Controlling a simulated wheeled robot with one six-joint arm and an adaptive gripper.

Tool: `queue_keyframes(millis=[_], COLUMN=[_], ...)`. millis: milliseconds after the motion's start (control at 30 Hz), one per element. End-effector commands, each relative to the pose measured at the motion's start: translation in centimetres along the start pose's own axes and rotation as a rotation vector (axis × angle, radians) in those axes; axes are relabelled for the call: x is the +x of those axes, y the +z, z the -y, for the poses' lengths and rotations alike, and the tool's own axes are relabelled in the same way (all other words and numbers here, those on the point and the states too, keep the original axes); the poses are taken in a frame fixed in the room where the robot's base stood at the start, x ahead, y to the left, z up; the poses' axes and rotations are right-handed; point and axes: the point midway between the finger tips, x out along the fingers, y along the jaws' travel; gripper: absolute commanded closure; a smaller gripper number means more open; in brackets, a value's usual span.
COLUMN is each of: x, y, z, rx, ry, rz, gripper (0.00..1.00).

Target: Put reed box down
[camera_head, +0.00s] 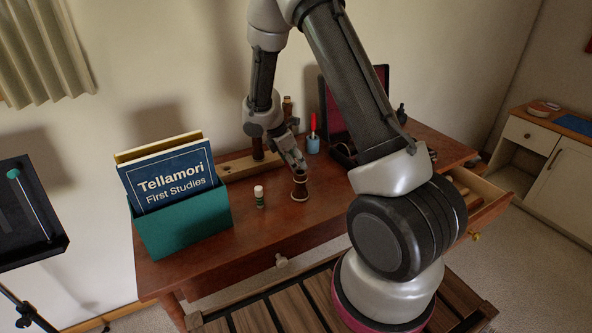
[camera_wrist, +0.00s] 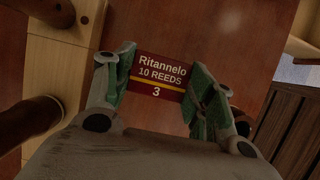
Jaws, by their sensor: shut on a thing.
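In the head view my gripper (camera_head: 299,163) points down over the middle of the brown desk (camera_head: 330,202); the box cannot be made out there. The red-brown desk top shows behind the box in the wrist view. I cannot tell whether the box touches it.
A dark ringed cylinder (camera_head: 300,187) stands just below my gripper, and a small white-capped tube (camera_head: 259,197) to its left. A wooden block (camera_head: 238,167) lies behind. A teal book holder (camera_head: 185,222) is left, a blue cup (camera_head: 313,145) behind right. An open drawer (camera_head: 482,203) is right.

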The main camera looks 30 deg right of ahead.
Motion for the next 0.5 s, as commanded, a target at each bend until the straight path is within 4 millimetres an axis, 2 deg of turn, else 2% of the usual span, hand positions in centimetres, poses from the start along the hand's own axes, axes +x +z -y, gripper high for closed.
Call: queue_keyframes(millis=[233, 500], x=[3.2, 3.6], y=[-1.3, -1.5], z=[0.1, 0.0], rx=[0.000, 0.002], ry=[-0.002, 0.000], rz=[-0.001, -0.001], gripper=[0.63, 0.63])
